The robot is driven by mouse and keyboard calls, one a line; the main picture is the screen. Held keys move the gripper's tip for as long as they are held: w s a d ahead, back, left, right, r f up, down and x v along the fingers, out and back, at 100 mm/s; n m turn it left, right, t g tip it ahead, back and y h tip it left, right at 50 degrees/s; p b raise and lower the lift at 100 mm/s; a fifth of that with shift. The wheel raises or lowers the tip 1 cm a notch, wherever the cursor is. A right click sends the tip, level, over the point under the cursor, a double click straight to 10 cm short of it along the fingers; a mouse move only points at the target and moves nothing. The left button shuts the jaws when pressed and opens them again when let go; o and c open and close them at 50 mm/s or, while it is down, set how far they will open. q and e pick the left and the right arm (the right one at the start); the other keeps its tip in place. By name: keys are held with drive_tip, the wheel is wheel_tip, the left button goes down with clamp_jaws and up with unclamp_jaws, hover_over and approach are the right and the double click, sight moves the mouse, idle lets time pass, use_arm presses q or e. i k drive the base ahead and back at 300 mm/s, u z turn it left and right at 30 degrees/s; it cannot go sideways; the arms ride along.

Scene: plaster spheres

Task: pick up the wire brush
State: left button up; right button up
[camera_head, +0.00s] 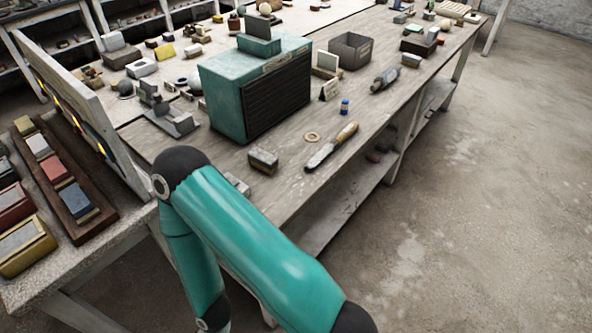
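A grey elongated tool (385,79) lies farther back near the edge. My teal arm crosses the foreground and hides part of the bench front. Neither of my grippers is in view.
A teal cabinet (222,95) with a dark slatted front stands on the bench (285,195). A wooden ring (312,137), a blue jar (345,106) and a grey bin (350,52) are nearby. Coloured blocks fill a left table. The floor (480,200) at right is clear.

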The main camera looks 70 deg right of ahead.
sight(265, 162)
drive_tip(key=z, duration=0.1)
drive_tip(key=k, duration=1.4)
drive_tip(key=z, duration=1.55)
drive_tip(key=i, duration=0.95)
drive_tip(key=z, duration=0.15)
